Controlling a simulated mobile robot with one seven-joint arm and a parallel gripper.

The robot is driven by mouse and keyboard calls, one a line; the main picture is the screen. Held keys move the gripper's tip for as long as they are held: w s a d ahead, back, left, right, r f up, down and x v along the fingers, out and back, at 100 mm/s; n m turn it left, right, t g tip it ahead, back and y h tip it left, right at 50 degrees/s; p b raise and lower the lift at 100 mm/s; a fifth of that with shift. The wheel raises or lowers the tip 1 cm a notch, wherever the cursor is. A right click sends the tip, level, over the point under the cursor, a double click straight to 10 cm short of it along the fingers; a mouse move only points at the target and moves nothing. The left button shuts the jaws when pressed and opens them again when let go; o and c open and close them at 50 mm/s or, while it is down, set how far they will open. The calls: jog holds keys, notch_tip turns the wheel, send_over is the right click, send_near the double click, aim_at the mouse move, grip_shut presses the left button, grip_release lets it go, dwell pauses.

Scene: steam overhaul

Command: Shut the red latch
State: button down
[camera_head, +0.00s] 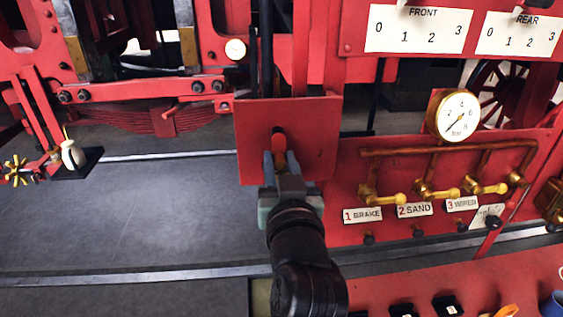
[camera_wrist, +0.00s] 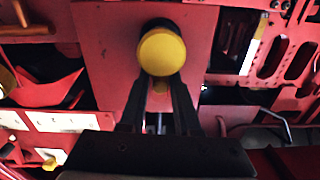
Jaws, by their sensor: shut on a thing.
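A square red plate (camera_head: 252,122) stands upright at the centre of the head view, and its flat face also shows in the wrist view (camera_wrist: 98,45). In the wrist view a round yellow knob end (camera_wrist: 163,51) shows just beyond my fingertips (camera_wrist: 161,84). The fingers and wrist hide the handle's base and any catch, so I cannot tell how far the latch is turned.
Right of the plate is a red panel with brass valves (camera_head: 430,190), labelled brake and sand, and a round gauge (camera_head: 456,115). White FRONT (camera_head: 418,29) and REAR (camera_head: 518,34) scales hang above. A small oil can (camera_head: 72,154) stands left.

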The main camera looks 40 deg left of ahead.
jog(key=shift+m, duration=0.7)
jog(key=c, duration=0.8)
grip_release()
jog(key=shift+o, duration=0.2)
jog(key=v, duration=1.3)
jog(key=shift+p, duration=0.4)
